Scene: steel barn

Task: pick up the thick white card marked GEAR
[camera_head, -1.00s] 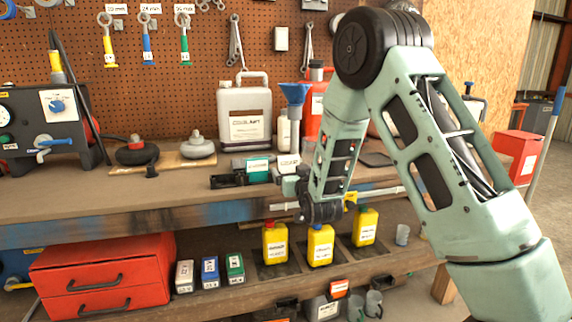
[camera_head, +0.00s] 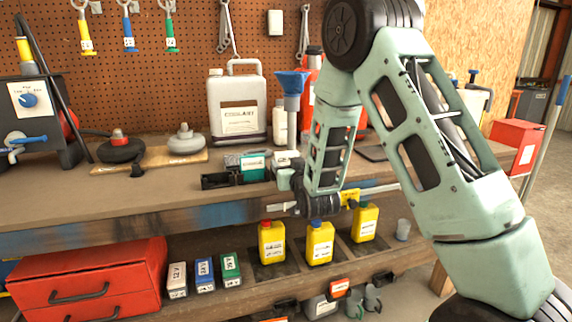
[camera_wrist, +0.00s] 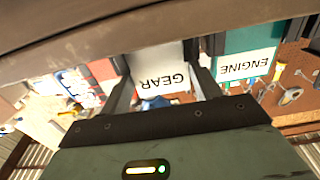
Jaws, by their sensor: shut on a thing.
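The thick white card marked GEAR (camera_wrist: 158,72) sits between the two fingers of my gripper (camera_wrist: 162,88) in the wrist view, its lettering upside down. My gripper is shut on it, one finger at each side. In the head view, the white card (camera_head: 286,157) is small, at the front part of the bench, beside a teal block with a white label (camera_head: 252,163). My gripper (camera_head: 287,178) is just in front of it there, partly hidden by my wrist. I cannot tell whether the card is clear of its support.
In the wrist view, a teal block marked ENGINE (camera_wrist: 247,64) is close beside the card. A blue funnel (camera_head: 291,82) and a grey jug (camera_head: 237,108) stand behind on the bench (camera_head: 130,205). Yellow bottles (camera_head: 320,243) stand on the shelf below. The bench's left front is clear.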

